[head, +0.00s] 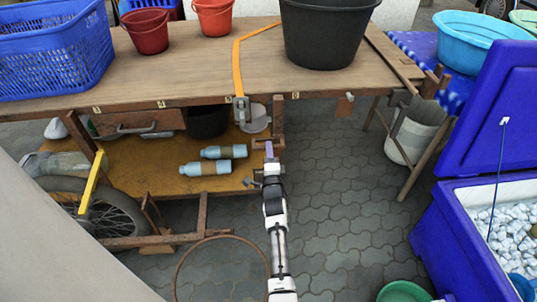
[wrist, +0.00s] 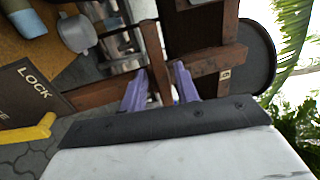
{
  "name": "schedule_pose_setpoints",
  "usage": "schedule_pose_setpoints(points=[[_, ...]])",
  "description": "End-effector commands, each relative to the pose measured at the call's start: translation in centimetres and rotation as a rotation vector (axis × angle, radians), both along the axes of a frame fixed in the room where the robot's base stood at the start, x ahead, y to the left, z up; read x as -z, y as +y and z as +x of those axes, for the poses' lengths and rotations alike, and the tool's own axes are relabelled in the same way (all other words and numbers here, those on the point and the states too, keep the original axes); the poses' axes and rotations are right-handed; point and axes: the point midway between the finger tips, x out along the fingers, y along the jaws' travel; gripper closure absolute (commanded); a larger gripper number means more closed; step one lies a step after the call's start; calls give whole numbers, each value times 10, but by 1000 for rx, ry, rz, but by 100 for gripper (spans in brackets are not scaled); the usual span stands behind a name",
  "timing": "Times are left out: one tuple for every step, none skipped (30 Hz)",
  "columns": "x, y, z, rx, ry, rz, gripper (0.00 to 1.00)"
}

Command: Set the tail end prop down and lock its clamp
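My gripper (head: 269,150) is at the right end of the wooden bench, beside its brown end post (head: 278,115). In the wrist view my gripper (wrist: 160,82) has one purple finger on each side of a narrow brown timber (wrist: 155,50), which may be the tail end prop. I cannot tell whether the fingers press on it. A brown plate (wrist: 28,92) reading LOCK is at the left of the wrist view, with a yellow bar (wrist: 32,134) below it. A yellow bar (head: 92,183) also shows by the wheel in the head view. The prop's foot is not clearly seen.
The tabletop (head: 190,75) holds a blue basket (head: 50,50), buckets and an orange strap (head: 238,70). Two bottles (head: 212,168) lie on the lower shelf. A blue cool box (head: 450,250) and a white bucket (head: 410,135) stand right. Paving between is open.

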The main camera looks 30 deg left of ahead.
Motion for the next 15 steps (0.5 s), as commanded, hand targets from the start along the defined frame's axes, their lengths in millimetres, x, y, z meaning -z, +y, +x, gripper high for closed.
schedule_pose_setpoints(points=[[2, 4, 5, -1, -1, 0, 69], [1, 6, 7, -1, -1, 0, 69], [0, 8, 9, -2, -1, 0, 69], [-1, 9, 11, -1, 0, 1, 69], [-2, 10, 12, -1, 0, 1, 69], [-3, 11, 13, -1, 0, 1, 69], [-3, 11, 14, -1, 0, 1, 69], [-3, 11, 14, 0, 1, 1, 69], [-4, 12, 15, 0, 1, 0, 69], [-4, 12, 15, 0, 1, 0, 69], [-4, 12, 15, 0, 1, 0, 69], [-4, 12, 15, 0, 1, 0, 69], [-4, 12, 15, 0, 1, 0, 69], [-4, 12, 15, 0, 1, 0, 69], [-4, 12, 15, 0, 1, 0, 69]])
